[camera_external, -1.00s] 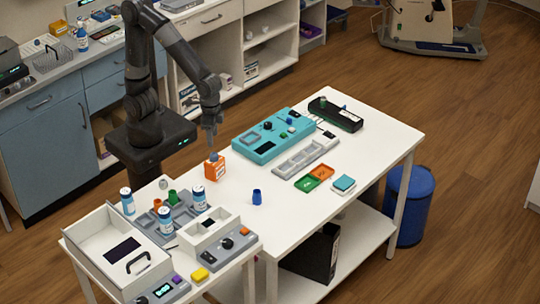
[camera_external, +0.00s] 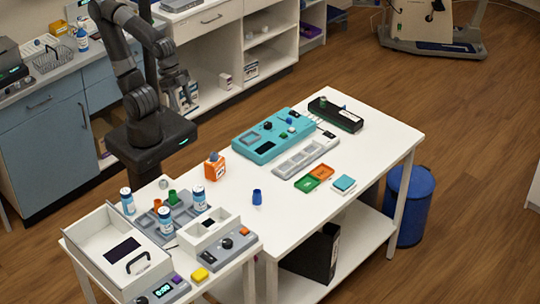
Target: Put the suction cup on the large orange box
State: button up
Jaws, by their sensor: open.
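The large orange box (camera_external: 214,171) stands upright near the left edge of the white table. A small blue-grey piece, apparently the suction cup (camera_external: 213,156), sits on its top; it is too small to make out its shape. My gripper (camera_external: 188,105) is open, up and behind the box, clear of it and apart from the table. Nothing shows between its fingers.
A blue cup-like piece (camera_external: 257,197) stands on the white table (camera_external: 345,228). A teal panel (camera_external: 270,136), a grey tray (camera_external: 305,157), green and orange trays and a black device (camera_external: 335,114) lie further right. A cluttered white bench (camera_external: 90,245) adjoins at front left.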

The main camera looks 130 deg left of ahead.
jog(key=shift+s+d+r+m+t, duration=0.2)
jog(key=shift+s+m+t, duration=0.15)
jog(key=shift+s, duration=0.3)
jog(key=shift+s+d+r+m+t, duration=0.15)
jog(key=shift+s+d+m+t, duration=0.15)
jog(key=shift+s, duration=0.35)
jog(key=shift+a, duration=0.1)
dwell(0.4)
